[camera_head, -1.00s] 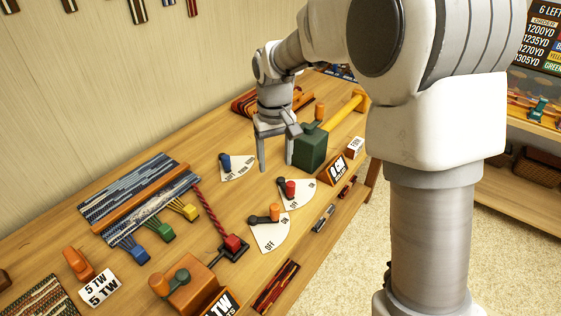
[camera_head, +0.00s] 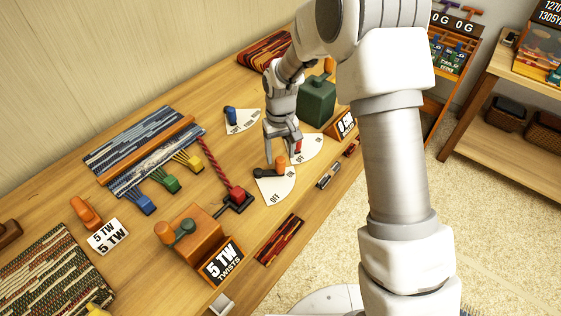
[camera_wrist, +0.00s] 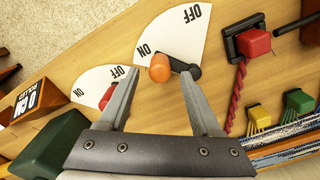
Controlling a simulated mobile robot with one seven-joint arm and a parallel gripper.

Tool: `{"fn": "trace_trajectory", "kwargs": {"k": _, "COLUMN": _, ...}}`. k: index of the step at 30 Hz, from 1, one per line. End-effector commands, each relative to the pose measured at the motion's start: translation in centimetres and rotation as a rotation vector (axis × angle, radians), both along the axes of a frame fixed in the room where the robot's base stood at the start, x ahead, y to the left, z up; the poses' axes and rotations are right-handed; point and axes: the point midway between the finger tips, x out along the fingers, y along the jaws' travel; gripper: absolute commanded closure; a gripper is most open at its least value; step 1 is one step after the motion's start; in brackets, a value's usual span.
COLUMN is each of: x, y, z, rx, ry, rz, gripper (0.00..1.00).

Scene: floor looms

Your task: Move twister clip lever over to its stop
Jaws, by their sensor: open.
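A lever with an orange knob (camera_wrist: 160,68) on a dark arm lies on a white fan-shaped plate (camera_wrist: 178,38) marked ON and OFF. Its arm lies along the plate's ON edge. Which lever is the twister clip's is not labelled. My gripper (camera_wrist: 161,75) is open, its fingertips on either side of the orange knob in the wrist view; contact cannot be told. In the head view, my gripper (camera_head: 282,154) is at the orange knob (camera_head: 281,161). A red clip block (camera_head: 237,194) with a twisted red cord stands beside this plate.
A red-knobbed lever (camera_wrist: 106,97) on a similar plate is close, partly hidden by a finger. A blue-knobbed lever (camera_head: 231,114) stands further back. A green block (camera_head: 317,100) and an orange "5 TW twists" box (camera_head: 190,236) flank the area.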

Motion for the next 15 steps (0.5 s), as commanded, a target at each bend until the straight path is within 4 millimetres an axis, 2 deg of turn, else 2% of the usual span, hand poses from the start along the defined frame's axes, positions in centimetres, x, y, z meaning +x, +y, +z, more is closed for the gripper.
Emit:
{"fn": "trace_trajectory", "kwargs": {"k": 1, "x": -0.1, "y": 0.0, "z": -1.0, "rx": -0.001, "ry": 0.004, "rz": 0.001, "gripper": 0.34}}
{"fn": "trace_trajectory", "kwargs": {"k": 6, "x": 0.0, "y": 0.0, "z": -3.0, "rx": -0.001, "ry": 0.002, "rz": 0.001, "gripper": 0.34}}
{"fn": "trace_trajectory", "kwargs": {"k": 15, "x": 0.0, "y": 0.0, "z": -3.6, "rx": 0.000, "ry": 0.000, "rz": 0.000, "gripper": 0.34}}
